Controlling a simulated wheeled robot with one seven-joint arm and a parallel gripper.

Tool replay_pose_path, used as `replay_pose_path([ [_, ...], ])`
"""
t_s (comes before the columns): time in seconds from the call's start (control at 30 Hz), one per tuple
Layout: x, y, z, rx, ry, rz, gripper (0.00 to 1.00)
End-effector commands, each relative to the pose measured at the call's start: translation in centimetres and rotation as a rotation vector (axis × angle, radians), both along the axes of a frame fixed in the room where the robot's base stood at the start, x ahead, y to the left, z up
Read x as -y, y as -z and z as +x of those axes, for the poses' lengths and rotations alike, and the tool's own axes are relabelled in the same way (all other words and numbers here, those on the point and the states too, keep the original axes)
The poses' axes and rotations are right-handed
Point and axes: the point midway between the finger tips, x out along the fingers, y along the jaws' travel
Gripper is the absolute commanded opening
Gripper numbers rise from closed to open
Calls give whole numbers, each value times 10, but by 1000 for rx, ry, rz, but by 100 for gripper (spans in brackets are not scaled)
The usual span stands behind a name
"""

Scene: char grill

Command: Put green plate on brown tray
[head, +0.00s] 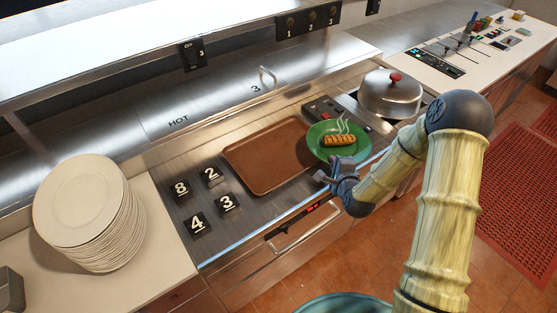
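A green plate (317,147) sits at the right end of the steel counter section, beside the brown tray. A grilled, sausage-like piece of food (341,140) with white steam shapes above it lies on the plate. The brown tray (262,160) lies flat on the counter, directly left of the plate. The plate's left edge is close to the tray's right edge; I cannot tell whether they touch. My gripper (328,178) is at the near edge of the plate, pointing left. Its fingers are small in view, and whether they hold the rim is unclear.
A stack of white plates (90,212) is at far left. A domed steel lid with a red knob (390,94) is behind right. A blue-lit strip and oven handle (308,228) run along the counter's front.

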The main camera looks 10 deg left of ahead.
Motion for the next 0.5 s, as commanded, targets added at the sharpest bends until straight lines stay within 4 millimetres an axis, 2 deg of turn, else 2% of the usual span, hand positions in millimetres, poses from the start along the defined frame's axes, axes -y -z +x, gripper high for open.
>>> replay_pose_path([
  [0.03,-22,-1,4,15,-55,-1,0],
  [0.2,-89,-18,0,16,-235,0,0],
  [0.4,-154,-39,-18,14,-412,0,0],
  [0.5,-175,-47,-27,12,-472,1,0],
])
